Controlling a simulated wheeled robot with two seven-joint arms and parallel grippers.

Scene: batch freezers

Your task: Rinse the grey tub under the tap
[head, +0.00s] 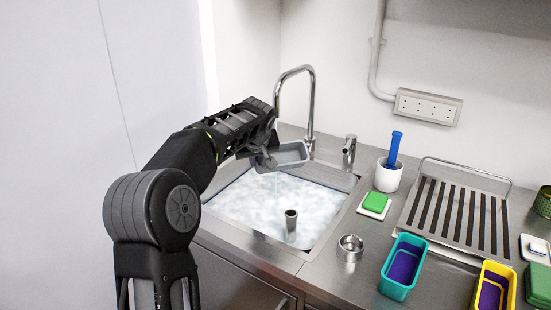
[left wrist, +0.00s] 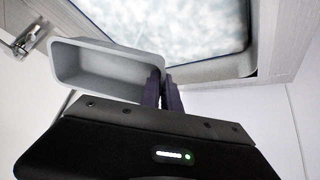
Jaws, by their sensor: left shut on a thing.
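The grey tub (head: 284,157) is a small rectangular tub held above the foamy sink (head: 350,207), near the tap (head: 311,103). My left gripper (head: 262,162) is shut on the tub at its left end. In the left wrist view the tub (left wrist: 75,68) shows its hollow inside, and the dark fingers (left wrist: 163,90) grip its end wall. My right gripper is not in view.
A metal cylinder (head: 291,220) stands up out of the foam. A small steel cup (head: 350,247) sits right of the sink. A white pot with a blue-handled tool (head: 388,176), a green sponge (head: 375,201), a slatted rack (head: 455,215), a teal tub (head: 404,267) and a yellow tub (head: 494,287) fill the right counter.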

